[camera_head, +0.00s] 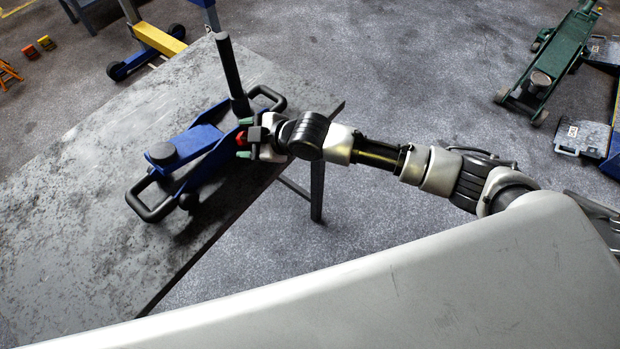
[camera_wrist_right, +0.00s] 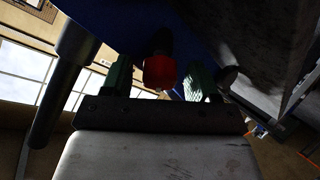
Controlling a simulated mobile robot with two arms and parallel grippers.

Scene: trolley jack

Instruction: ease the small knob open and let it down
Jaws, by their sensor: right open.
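A blue trolley jack (camera_head: 205,143) stands on the grey worktable, with a round dark saddle (camera_head: 163,154) at its near left end and a black handle (camera_head: 230,70) rising at its far end. A small red knob (camera_head: 241,137) sits on the jack's side. My right gripper (camera_head: 244,139) is at the knob, its green-padded fingers on either side. In the right wrist view the red knob (camera_wrist_right: 159,72) lies between the two green fingers (camera_wrist_right: 160,80), with gaps visible on both sides, so the gripper is open around it. My left gripper is not in view.
The metal worktable (camera_head: 80,230) has bare room around the jack; its right edge runs below my right arm. A green trolley jack (camera_head: 555,60) stands on the floor at the upper right. A blue and yellow stand (camera_head: 155,40) is behind the table.

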